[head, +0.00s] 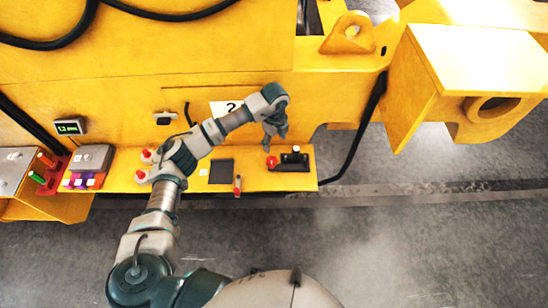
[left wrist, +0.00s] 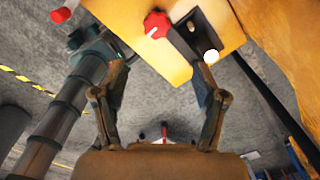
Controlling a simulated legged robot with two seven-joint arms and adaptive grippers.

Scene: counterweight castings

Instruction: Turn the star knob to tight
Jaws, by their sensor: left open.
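The red star knob (head: 272,162) sits on the right part of the yellow ledge, beside a black plate. In the left wrist view the red knob (left wrist: 156,24) shows near the top middle, with a pale mark on its edge. My left gripper (head: 268,143) points down over the ledge, just behind the knob in the head view. In the left wrist view my left gripper (left wrist: 158,78) has its two fingers apart with nothing between them. The knob lies beyond the fingertips, not touched. My right gripper is in neither view.
A white-topped black lever (head: 295,155) stands close right of the knob; its white ball (left wrist: 211,56) is near a fingertip in the wrist view. A black cable (head: 362,130) hangs right.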

